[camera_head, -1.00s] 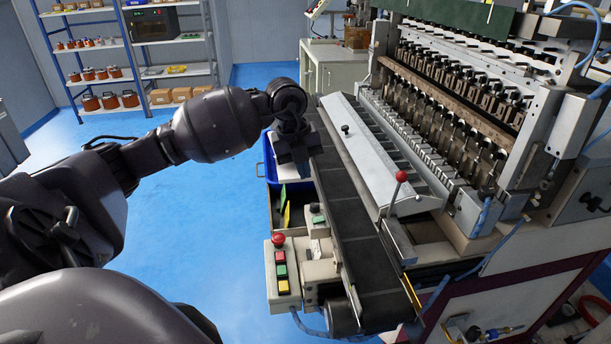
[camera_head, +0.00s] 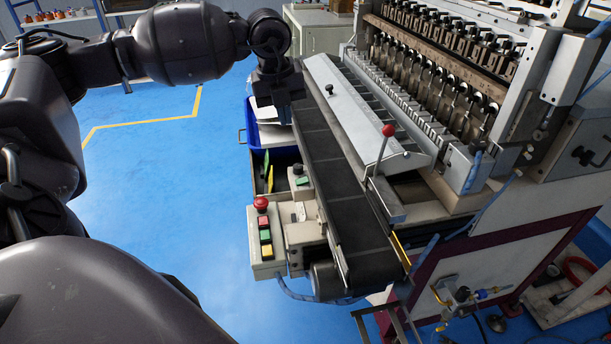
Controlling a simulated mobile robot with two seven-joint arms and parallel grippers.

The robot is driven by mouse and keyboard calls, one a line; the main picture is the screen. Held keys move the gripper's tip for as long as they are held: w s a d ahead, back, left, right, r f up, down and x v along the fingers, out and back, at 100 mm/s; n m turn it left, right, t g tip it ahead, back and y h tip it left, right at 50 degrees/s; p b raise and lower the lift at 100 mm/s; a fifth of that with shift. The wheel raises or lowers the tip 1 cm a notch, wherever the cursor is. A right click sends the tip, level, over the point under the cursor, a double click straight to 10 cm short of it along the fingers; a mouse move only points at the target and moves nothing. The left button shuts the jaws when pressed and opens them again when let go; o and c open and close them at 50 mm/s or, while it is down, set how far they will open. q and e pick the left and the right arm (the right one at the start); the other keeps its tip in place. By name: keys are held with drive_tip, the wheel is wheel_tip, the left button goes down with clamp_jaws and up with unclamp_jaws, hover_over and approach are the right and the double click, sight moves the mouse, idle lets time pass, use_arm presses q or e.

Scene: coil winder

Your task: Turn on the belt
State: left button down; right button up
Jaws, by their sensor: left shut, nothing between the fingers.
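The belt (camera_head: 335,185) is a dark conveyor running along the left side of the winding machine. A pale control box (camera_head: 257,262) stands at its near left end. It carries a red mushroom button (camera_head: 261,203), with a red button (camera_head: 264,221), a green button (camera_head: 265,236) and a yellow button (camera_head: 266,251) below. A smaller box with a green button (camera_head: 300,180) sits farther back beside the belt. My left gripper (camera_head: 279,112) points down, shut and empty, near the belt's far end, beyond and above the control box. My right gripper is out of view.
The coil winder (camera_head: 440,90) fills the right side, with a red-knobbed lever (camera_head: 388,131) standing beside the belt. A blue bin (camera_head: 270,136) with papers is under my left gripper. The blue floor (camera_head: 160,185) left of the control box is clear.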

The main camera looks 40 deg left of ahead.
use_arm(q)
drive_tip(key=shift+s+d+f+h, duration=0.25)
drive_tip(key=shift+d+f+h, duration=0.3)
drive_tip(key=shift+d, duration=0.2)
drive_tip(key=shift+f, duration=0.1)
approach(306, 179)
drive_tip(key=x, duration=0.7)
drive_tip(key=shift+f+b, duration=0.25)
drive_tip(key=shift+b, duration=0.15)
